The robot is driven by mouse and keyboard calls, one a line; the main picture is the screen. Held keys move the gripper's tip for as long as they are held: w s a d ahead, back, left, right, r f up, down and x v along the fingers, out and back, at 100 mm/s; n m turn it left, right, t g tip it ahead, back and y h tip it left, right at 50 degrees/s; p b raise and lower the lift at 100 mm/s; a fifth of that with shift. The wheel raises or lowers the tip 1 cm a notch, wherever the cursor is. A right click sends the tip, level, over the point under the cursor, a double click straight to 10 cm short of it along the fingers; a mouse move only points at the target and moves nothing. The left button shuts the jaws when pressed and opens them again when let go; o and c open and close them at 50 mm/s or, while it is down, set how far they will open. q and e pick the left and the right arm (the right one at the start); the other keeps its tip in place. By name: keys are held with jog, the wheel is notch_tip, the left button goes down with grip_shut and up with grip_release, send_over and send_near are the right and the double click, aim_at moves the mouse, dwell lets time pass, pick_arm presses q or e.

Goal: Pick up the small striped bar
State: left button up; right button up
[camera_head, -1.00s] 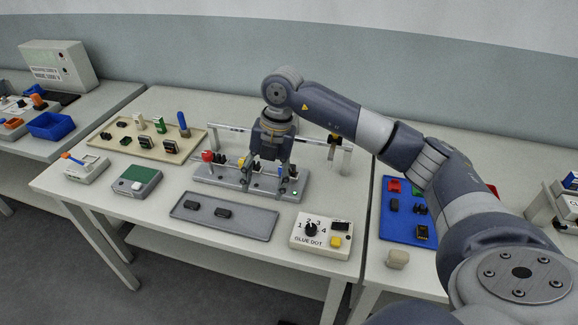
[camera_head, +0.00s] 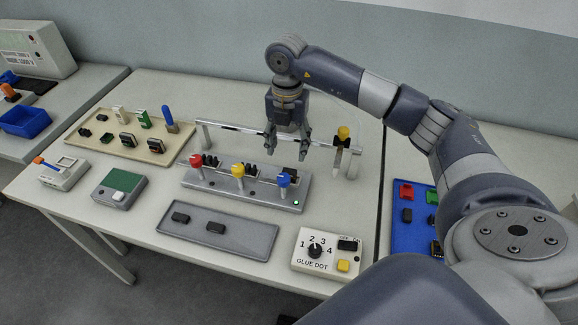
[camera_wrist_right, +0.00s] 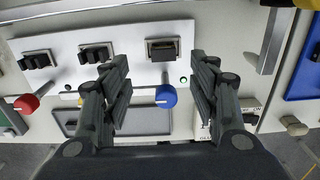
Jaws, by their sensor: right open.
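I cannot make out stripes on any small bar with certainty. A small dark brownish bar (camera_wrist_right: 163,48) sits in a metal-edged nest on the pale grey fixture (camera_head: 215,184), at the station by the blue knob (camera_head: 284,180). In the head view it shows as a dark block (camera_head: 290,176) behind that knob. My right gripper (camera_head: 287,145) is open and empty, pointing down above this end of the fixture. In the right wrist view its fingers (camera_wrist_right: 160,85) stand apart on either side of the blue knob, with the bar farther up between them. My left gripper is not in view.
Red (camera_head: 197,161) and yellow (camera_head: 238,170) knobs stand along the fixture. A rail (camera_head: 232,126) runs behind it; a yellow-topped tool (camera_head: 343,133) hangs at its right end. In front are a grey tray (camera_head: 190,235) with two black parts and a glue-dot box (camera_head: 325,262).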

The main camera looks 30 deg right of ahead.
aim_at(289, 171)
jog(key=shift+s+a+f, duration=0.1)
jog(key=shift+s+f, duration=0.1)
jog(key=shift+f, duration=0.25)
jog(key=shift+s+a+f, duration=0.1)
jog(key=shift+s+f, duration=0.05)
jog(key=shift+f, duration=0.55)
jog(key=f+p, duration=0.1)
jog(key=f, duration=0.2)
jog(key=f+p, duration=0.1)
jog(key=shift+d+f+p, duration=0.25)
jog(key=shift+p, duration=0.05)
jog(key=shift+f, duration=0.35)
jog(key=shift+c, duration=0.2)
jog(key=c, duration=0.9)
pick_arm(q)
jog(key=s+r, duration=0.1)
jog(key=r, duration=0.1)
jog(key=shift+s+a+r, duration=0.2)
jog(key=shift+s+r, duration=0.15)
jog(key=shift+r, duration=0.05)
pick_arm(e)
jog(key=shift+c, duration=0.9)
